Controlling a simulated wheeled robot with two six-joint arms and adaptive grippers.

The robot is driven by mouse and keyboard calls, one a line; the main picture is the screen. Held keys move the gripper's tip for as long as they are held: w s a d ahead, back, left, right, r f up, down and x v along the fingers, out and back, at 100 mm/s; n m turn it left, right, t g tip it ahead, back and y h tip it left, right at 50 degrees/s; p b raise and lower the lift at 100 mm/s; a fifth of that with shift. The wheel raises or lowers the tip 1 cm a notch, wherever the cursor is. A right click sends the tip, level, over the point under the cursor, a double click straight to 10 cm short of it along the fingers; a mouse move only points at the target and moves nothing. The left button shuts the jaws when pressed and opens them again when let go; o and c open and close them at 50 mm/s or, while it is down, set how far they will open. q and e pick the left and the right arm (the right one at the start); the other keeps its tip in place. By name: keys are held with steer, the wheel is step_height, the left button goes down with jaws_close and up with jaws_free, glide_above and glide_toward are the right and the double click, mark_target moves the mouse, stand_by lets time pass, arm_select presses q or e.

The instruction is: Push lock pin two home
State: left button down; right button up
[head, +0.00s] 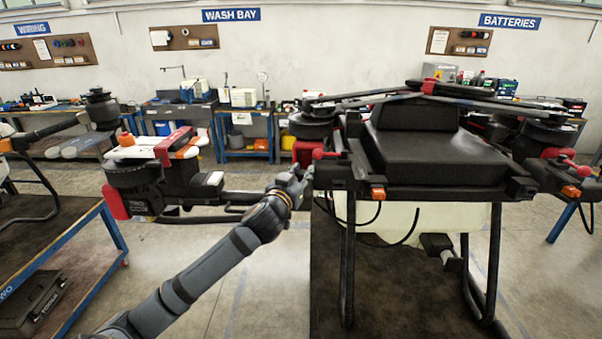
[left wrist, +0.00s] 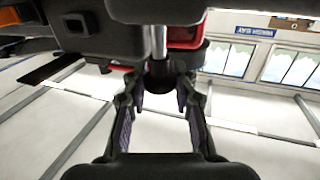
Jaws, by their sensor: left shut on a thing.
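The spray drone (head: 435,155) stands on a dark bench, its black body and folded arms at the centre right of the head view. My left gripper (head: 296,182) is at the drone's left front corner, below a red-knobbed lever (head: 325,154). In the left wrist view, my left gripper (left wrist: 158,95) has its fingers on either side of a dark round knob (left wrist: 161,76) on a bright metal shaft (left wrist: 158,40), which runs up into the drone's black frame. This looks like a lock pin; no number shows. My fingers hide it in the head view. My right gripper is out of view.
A drone arm with a motor (head: 150,185) sticks out left of my gripper, close to my forearm. A blue-framed cart (head: 90,240) stands at the left. The drone's pale tank (head: 400,222) hangs below its body. Workbenches line the back wall.

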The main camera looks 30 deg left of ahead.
mark_target(301, 171)
arm_select(q)
steer(key=shift+f+b, duration=1.4)
steer(key=shift+f, duration=0.25)
steer(key=shift+r, duration=0.1)
steer(key=c, duration=1)
jaws_free()
steer(key=shift+c, duration=0.2)
step_height(301, 171, up, 10)
steer(key=shift+r, duration=0.1)
